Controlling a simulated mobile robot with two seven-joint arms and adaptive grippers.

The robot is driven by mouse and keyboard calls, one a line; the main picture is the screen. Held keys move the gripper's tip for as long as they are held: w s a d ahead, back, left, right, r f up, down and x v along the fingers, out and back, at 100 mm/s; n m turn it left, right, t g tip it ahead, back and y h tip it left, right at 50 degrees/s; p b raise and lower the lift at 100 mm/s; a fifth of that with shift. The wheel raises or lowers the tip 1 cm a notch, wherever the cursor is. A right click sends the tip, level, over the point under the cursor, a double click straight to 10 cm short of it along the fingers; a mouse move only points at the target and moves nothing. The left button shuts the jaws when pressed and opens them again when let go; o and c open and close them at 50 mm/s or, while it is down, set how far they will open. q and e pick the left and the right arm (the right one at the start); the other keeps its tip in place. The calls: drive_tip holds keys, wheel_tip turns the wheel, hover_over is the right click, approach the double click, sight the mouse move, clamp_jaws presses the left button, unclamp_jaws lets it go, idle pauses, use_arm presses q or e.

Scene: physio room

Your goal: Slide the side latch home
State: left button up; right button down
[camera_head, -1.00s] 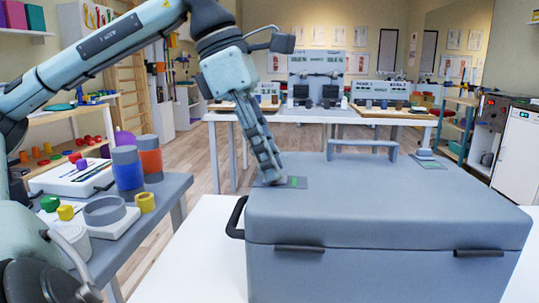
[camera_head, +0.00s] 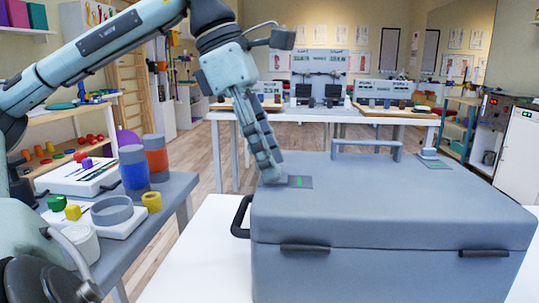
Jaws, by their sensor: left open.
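A large grey case (camera_head: 390,215) with a closed lid stands on a white table. On the lid's near left part lies a dark latch plate (camera_head: 306,184) with a green mark. A similar plate (camera_head: 436,165) with a grey block on it sits at the lid's far right. My left gripper (camera_head: 271,178) points down at the left edge of the near plate. It is open, but its fingers look close together from this side. They hide the plate's left end, and I cannot tell whether they touch a latch knob there. My right gripper is not in view.
A side table at left (camera_head: 165,205) holds colored cylinders and rings. White table surface (camera_head: 190,265) is bare left of the case.

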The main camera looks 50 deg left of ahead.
use_arm(q)
drive_tip(key=v, duration=1.1)
drive_tip(key=shift+r, duration=0.25)
